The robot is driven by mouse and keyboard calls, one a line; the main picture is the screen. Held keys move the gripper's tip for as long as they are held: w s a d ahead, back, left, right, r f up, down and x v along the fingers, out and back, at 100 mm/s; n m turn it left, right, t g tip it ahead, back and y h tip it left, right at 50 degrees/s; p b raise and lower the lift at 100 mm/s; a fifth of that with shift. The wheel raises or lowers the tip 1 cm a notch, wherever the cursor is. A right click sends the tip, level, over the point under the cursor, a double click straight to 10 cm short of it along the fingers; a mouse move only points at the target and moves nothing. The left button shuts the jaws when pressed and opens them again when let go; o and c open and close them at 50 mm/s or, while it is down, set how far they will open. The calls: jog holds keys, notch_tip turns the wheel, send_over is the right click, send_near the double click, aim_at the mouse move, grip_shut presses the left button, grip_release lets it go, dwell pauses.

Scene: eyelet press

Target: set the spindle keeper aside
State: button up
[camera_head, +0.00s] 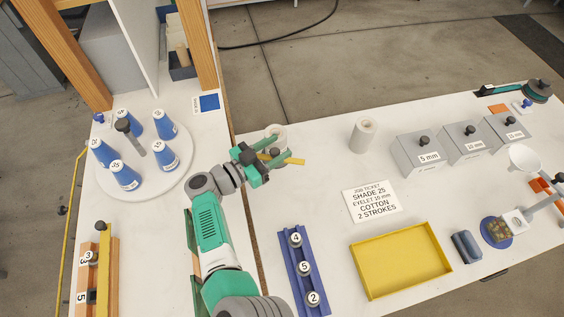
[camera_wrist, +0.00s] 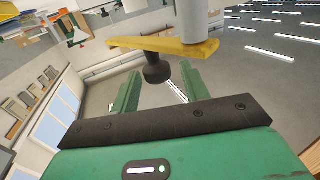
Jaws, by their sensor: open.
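The spindle keeper appears to be the yellow bar (camera_head: 295,161) with a dark knob, beside the fingertips in the head view. In the wrist view the yellow bar (camera_wrist: 165,46) lies across the upper middle, against a grey post (camera_wrist: 191,20). Its black knob (camera_wrist: 157,70) shows in line with the gap between my fingers. My gripper (camera_head: 277,150) is open, with its green fingers pointing toward the bar. In the wrist view the fingers (camera_wrist: 160,76) stand apart on either side of the knob, and no contact shows. The arm partly hides this spot in the head view.
A white cylinder (camera_head: 365,134) stands to the right, near grey knobbed boxes (camera_head: 420,154). A job ticket (camera_head: 371,201), a yellow tray (camera_head: 401,258) and a blue rack (camera_head: 292,262) of numbered knobs lie nearer. A round stand (camera_head: 150,190) with blue cones is at left. The table between them is clear.

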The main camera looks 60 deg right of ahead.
jog(key=s+a+r+p, duration=0.4)
jog(key=s+a+p, duration=0.3)
jog(key=s+a, duration=0.3)
jog(key=shift+s+a+p, duration=0.15)
jog(key=shift+s+p, duration=0.2)
jog(key=shift+s, duration=0.8)
jog(key=shift+r, duration=0.15)
